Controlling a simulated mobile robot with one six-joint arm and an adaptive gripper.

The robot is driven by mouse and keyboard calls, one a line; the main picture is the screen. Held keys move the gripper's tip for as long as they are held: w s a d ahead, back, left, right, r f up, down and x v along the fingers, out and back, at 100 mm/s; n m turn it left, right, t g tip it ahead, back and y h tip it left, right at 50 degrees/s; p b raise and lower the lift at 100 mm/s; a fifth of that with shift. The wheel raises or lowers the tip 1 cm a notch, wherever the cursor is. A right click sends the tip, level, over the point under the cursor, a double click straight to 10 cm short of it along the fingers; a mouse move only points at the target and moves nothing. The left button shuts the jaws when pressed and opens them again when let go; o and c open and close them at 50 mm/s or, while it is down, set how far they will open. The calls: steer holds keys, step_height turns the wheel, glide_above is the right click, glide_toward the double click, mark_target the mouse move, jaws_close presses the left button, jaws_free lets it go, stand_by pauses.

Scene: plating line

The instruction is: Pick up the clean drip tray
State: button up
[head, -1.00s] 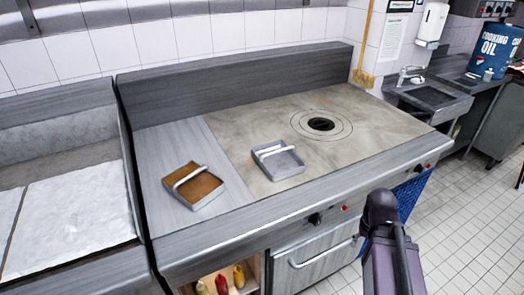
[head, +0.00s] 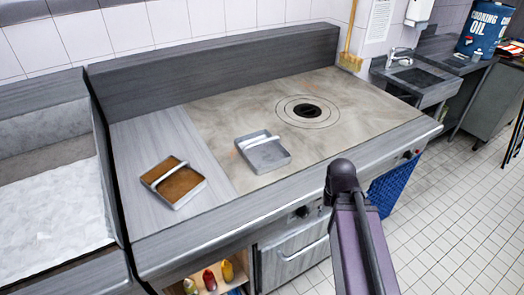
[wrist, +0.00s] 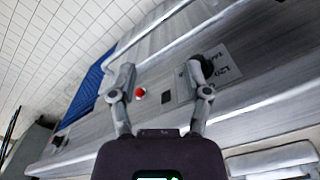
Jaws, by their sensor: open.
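The clean drip tray (head: 268,158) is a shallow grey square tray with a white bar handle across it. It sits on the stained cooktop plate, left of the round burner rings. A second, similar tray (head: 180,190) holds a brown layer and lies to its left on the plain grey worktop. My gripper (wrist: 162,82) shows in the wrist view with its two fingers spread and nothing between them. It faces the stove's front panel, with a red button (wrist: 140,94) between the fingers. In the head view my arm stands right of the clean tray, apart from it; the fingers are hidden there.
The burner (head: 308,110) lies behind and right of the clean tray. The backsplash (head: 220,55) rises behind the cooktop. Sauce bottles (head: 210,280) stand on a shelf below. The cooktop around the clean tray is clear.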

steer(key=shift+w, duration=0.1)
step_height(320, 180, up, 20)
steer(key=m+t+y+p, duration=0.1)
steer(key=m+t+p, duration=0.1)
steer(key=m+p, duration=1.35)
glide_above(263, 142)
steer(key=s+d+p, duration=0.1)
steer(key=p, duration=0.3)
steer(key=n, duration=0.4)
steer(key=shift+d, duration=0.2)
steer(key=shift+f, duration=0.1)
steer(key=f+b, duration=0.2)
steer(key=w+f+b, duration=0.1)
steer(key=f+b, duration=0.5)
steer(key=shift+w+a+f, duration=0.15)
steer(key=shift+a+f, duration=0.05)
steer(key=shift+a, duration=0.2)
steer(key=shift+f+b, duration=0.1)
steer(key=shift+b, duration=0.25)
steer(key=shift+w+a+f+b, duration=0.15)
steer(key=shift+f+b, duration=1.05)
steer(key=shift+f, duration=0.05)
steer(key=shift+w+a+f+b, duration=0.1)
steer(key=shift+w+f+b, duration=0.05)
steer(key=shift+f+b, duration=1.05)
